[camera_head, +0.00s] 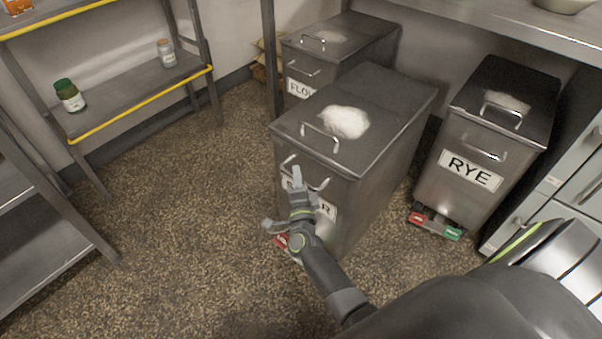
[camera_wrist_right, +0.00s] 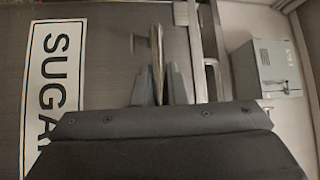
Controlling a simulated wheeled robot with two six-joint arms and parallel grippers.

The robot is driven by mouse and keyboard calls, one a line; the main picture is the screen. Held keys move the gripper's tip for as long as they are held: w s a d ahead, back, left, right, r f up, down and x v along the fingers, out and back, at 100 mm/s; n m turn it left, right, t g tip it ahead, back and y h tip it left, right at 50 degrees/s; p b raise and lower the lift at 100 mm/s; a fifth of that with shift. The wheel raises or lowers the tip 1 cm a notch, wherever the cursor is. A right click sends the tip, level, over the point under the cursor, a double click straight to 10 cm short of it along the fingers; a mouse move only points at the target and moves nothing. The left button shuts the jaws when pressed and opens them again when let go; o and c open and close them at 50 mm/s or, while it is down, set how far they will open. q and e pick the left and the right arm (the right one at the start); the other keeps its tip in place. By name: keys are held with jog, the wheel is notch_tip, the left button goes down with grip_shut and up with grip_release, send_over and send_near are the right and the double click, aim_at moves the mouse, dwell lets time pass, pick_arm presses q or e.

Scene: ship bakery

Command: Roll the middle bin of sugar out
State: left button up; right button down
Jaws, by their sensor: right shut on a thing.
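The sugar bin (camera_head: 385,115) is a grey metal bin in the middle, with a white heap on its dark lid. Its front label is partly covered by my right arm in the head view; in the right wrist view the label (camera_wrist_right: 58,85) reads "SUGA", the rest hidden. My right gripper (camera_head: 297,178) is shut on the front handle (camera_head: 289,160) of this bin. The handle (camera_wrist_right: 157,60) also shows between the fingers (camera_wrist_right: 160,85) in the right wrist view. A red pedal (camera_head: 281,241) shows at the bin's foot beside my arm. My left gripper is not in view.
The flour bin (camera_head: 375,40) stands behind on the left and the rye bin (camera_head: 460,135) on the right, with red (camera_head: 417,218) and green (camera_head: 453,233) pedals. A bench (camera_head: 500,30) overhangs behind. Yellow-edged shelves (camera_head: 130,85) stand left. Floor (camera_head: 180,220) ahead and left is clear.

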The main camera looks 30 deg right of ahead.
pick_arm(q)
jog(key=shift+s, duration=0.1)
pick_arm(e)
jog(key=shift+a, duration=0.1)
jog(key=c, duration=1.5)
grip_release()
jog(key=shift+o, duration=0.2)
jog(key=shift+s+f, duration=0.1)
